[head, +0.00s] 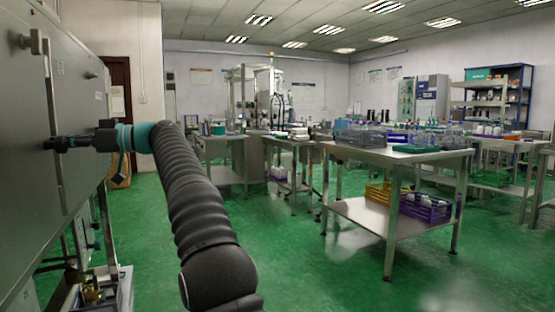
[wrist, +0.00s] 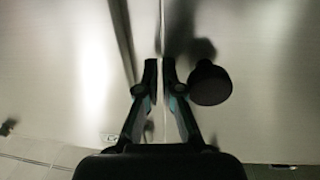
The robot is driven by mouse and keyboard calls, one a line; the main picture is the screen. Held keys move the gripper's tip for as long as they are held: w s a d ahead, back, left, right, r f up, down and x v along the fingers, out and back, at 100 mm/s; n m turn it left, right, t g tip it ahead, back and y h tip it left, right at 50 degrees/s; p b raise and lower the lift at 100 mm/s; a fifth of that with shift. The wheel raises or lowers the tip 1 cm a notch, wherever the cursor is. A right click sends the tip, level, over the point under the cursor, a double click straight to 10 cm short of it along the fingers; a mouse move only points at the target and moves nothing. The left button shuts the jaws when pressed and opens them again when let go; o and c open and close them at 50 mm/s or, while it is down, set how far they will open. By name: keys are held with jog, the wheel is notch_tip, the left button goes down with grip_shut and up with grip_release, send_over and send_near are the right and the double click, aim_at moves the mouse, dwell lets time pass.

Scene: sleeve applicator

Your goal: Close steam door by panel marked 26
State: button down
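A grey metal cabinet front (head: 25,120) with flat panels fills the left side of the head view. No number 26 is readable on it, and I cannot tell which panel is the steam door. My gripper (head: 52,144) is up against this front beside a long vertical strip or edge. In the wrist view my gripper (wrist: 159,66) has its fingertips close together with a narrow gap, in front of a vertical seam between bright metal panels (wrist: 260,60). Whether the fingertips pinch an edge is unclear. A round dark knob (wrist: 210,83) sits just right of the right finger.
Another knob (head: 31,42) sticks out higher on the cabinet front. Pipes and fittings (head: 100,285) show below it. A steel table (head: 400,155) with crates stands at the right. Green floor (head: 300,270) is clear between table and cabinet.

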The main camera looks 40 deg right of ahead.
jog(key=shift+a+r, duration=0.3)
jog(key=shift+a, duration=0.05)
jog(key=shift+d+f, duration=0.1)
